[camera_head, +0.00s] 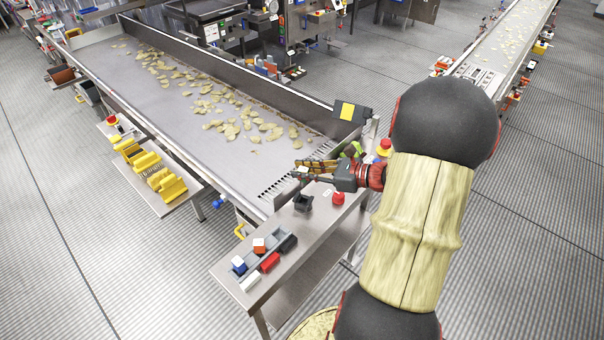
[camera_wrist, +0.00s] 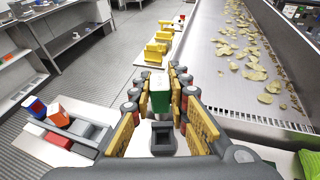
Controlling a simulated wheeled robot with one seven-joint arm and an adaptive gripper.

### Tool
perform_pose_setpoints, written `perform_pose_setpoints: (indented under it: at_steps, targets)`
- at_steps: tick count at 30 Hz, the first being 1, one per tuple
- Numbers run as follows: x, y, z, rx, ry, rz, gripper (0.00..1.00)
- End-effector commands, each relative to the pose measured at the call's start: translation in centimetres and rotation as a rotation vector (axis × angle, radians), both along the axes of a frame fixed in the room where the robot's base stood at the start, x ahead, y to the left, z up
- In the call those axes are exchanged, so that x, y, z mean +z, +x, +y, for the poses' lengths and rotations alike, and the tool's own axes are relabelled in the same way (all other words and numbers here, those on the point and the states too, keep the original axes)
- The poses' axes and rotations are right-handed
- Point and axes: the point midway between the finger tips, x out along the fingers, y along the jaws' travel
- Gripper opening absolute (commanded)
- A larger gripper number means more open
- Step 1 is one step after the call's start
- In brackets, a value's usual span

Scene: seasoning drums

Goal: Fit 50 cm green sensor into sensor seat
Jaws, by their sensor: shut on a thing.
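My gripper (camera_wrist: 161,91) is shut on the green sensor (camera_wrist: 160,99), a green block with a white top, held between the yellow-padded fingers. The sensor seat (camera_wrist: 163,138) is a dark, square, open-topped holder. In the wrist view it appears below the sensor, nearer the palm, and looks empty. In the head view, the seat (camera_head: 303,203) stands on the small steel table, and my gripper (camera_head: 304,168) is above and beyond it, near the conveyor's end. The sensor is apart from the seat. Its lower end is partly hidden by the fingers.
A red knob-like thing (camera_head: 338,198) stands right of the seat. The conveyor (camera_head: 165,95) with chips borders the table.

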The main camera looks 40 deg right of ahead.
Motion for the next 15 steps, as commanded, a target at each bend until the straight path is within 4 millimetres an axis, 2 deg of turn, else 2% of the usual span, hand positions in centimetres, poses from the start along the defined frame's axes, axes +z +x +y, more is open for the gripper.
perform_pose_setpoints:
  at_steps: [10, 15]
  targets:
    - [0.1, 0.0, 0.0, 0.0, 0.0, 0.0, 0.0]
    - [-1.2, 0.0, 0.0, 0.0, 0.0, 0.0, 0.0]
